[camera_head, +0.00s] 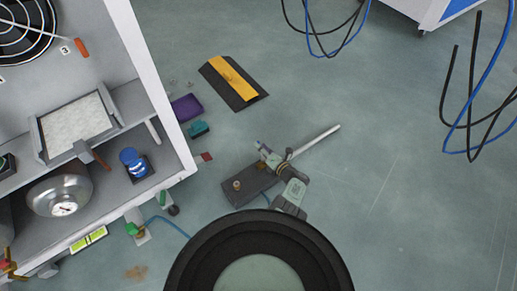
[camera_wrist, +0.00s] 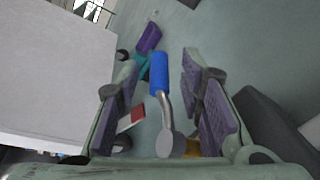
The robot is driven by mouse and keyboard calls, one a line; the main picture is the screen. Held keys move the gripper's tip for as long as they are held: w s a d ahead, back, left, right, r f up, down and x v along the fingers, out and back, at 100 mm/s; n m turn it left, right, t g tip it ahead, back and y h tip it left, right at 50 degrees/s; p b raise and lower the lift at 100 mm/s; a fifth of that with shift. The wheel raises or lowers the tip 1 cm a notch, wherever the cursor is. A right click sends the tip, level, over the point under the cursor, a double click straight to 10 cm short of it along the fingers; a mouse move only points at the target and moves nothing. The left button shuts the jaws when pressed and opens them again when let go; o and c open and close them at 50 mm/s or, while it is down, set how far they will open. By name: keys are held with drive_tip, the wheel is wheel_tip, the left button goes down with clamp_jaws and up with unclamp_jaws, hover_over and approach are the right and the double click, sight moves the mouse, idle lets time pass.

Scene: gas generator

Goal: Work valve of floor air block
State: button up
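The floor air block (camera_head: 240,194) is a dark grey block on the floor, with a brass fitting on top and a blue hose near it. My gripper (camera_head: 270,160) is over its right end and hides part of it. In the wrist view, the valve lever (camera_wrist: 159,73) has a blue grip and a bent metal stem ending in a round grey hub. It lies between the two purple-padded fingers of my gripper (camera_wrist: 165,98). The fingers are open, with a visible gap on each side of the lever. Whether either finger touches the stem cannot be told.
A silver rod (camera_head: 318,140) extends right of the block. A white cabinet (camera_head: 150,82) stands at the left. A red tag (camera_head: 204,157), a teal item (camera_head: 199,129), a purple tray (camera_head: 186,107) and a yellow-black ramp (camera_head: 233,82) lie nearby.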

drive_tip(key=shift+b+x, duration=0.3)
drive_tip(key=shift+x, duration=0.7)
clamp_jaws()
